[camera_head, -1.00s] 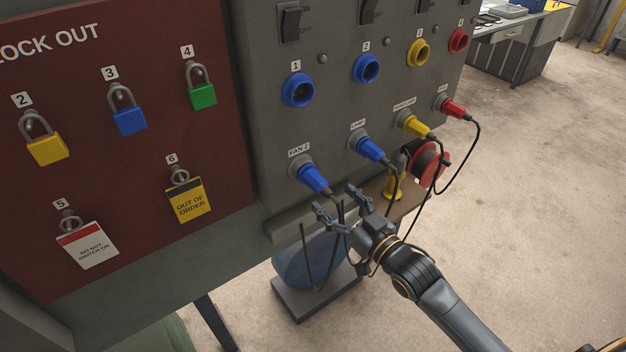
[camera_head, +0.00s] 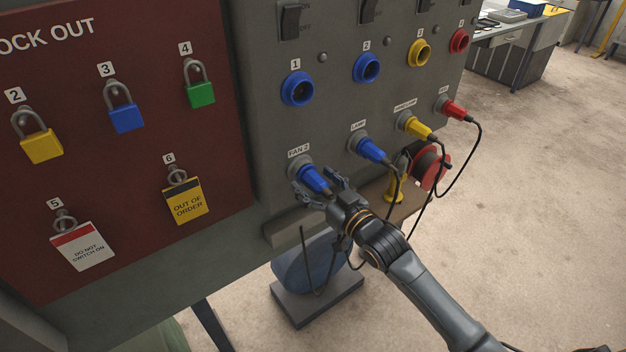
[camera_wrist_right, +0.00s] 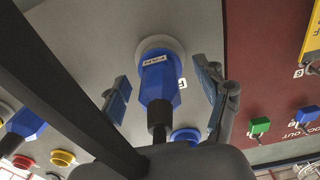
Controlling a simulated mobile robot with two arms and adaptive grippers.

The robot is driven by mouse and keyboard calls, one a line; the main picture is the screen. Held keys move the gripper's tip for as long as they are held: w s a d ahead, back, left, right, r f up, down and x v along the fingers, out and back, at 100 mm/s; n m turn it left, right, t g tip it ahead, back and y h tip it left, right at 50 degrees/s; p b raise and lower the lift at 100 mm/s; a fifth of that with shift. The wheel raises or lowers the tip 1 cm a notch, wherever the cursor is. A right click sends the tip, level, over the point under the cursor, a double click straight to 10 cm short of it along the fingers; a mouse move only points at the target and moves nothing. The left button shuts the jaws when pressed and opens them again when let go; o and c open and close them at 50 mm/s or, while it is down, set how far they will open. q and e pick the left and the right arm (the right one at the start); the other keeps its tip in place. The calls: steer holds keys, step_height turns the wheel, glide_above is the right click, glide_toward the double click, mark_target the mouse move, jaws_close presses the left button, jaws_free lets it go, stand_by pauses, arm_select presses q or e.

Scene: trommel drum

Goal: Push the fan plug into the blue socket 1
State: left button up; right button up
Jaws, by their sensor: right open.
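The blue fan plug (camera_head: 313,178) sits in the grey holder under the fan label, in the lower row of the grey panel. Blue socket 1 (camera_head: 297,89) is an empty blue ring above it. My right gripper (camera_head: 322,184) is open, with its fingers on either side of the fan plug. In the right wrist view the fan plug (camera_wrist_right: 158,84) stands between the two spread fingers (camera_wrist_right: 165,95), with a gap visible on each side. The plug's black cable end points back toward the palm. My left gripper is not in view.
Blue socket 2 (camera_head: 366,68), the yellow socket (camera_head: 419,53) and the red socket (camera_head: 459,40) continue the upper row. The lamp plug (camera_head: 372,150), a yellow plug (camera_head: 418,128) and a red plug (camera_head: 455,110) are beside the fan plug. Cables hang below.

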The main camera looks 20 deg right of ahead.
mark_target(331, 197)
steer(key=shift+p, duration=0.5)
stand_by(0.8)
jaws_close()
stand_by(0.4)
steer(key=shift+s, duration=0.1)
steer(key=shift+p+v, duration=1.3)
steer(key=shift+v, duration=1.6)
steer(key=shift+s+d, duration=0.2)
steer(key=shift+s, duration=0.2)
steer(key=shift+p+v, duration=1.05)
steer(key=shift+v, duration=1.05)
